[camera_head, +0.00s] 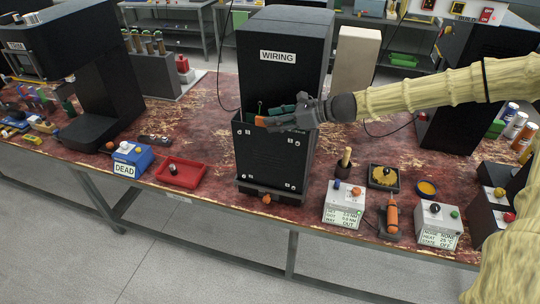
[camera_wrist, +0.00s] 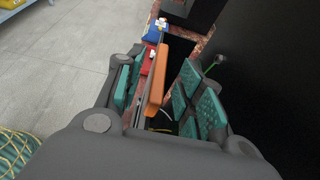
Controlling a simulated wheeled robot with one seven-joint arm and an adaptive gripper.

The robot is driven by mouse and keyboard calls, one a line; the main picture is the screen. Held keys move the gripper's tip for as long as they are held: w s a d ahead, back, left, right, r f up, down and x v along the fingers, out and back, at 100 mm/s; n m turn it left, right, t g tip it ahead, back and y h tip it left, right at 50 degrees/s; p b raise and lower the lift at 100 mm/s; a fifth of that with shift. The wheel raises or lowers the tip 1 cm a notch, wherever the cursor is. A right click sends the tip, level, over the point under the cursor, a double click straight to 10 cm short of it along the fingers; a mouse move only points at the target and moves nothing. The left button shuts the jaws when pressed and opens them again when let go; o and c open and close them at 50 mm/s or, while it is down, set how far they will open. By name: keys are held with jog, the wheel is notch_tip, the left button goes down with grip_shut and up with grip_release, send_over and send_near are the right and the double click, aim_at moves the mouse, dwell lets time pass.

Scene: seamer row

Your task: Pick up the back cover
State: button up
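The back cover looks to be the black panel (camera_head: 268,160) with pale screw heads near its corners, upright on the front of the black cabinet (camera_head: 286,68) labelled WIRING. An orange bar (camera_wrist: 157,80) is at the panel's top edge; I cannot tell whether it is part of the cover. My gripper (camera_head: 284,115) is at that top edge. In the wrist view my gripper (camera_wrist: 163,92) has its teal pads either side of the orange bar, with gaps visible, so it looks open. Contact with the cover is hidden.
A red tray (camera_head: 181,174) and a blue DEAD box (camera_head: 131,157) stand left of the cabinet. Right are a display box (camera_head: 344,203), an orange-handled tool (camera_head: 392,216) and a second box (camera_head: 438,224). A black machine (camera_head: 92,75) stands far left. The bench's front edge is close.

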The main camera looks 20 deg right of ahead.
jog(key=shift+p+x, duration=0.3)
jog(key=shift+x, duration=0.9)
grip_shut()
jog(key=shift+r, duration=0.1)
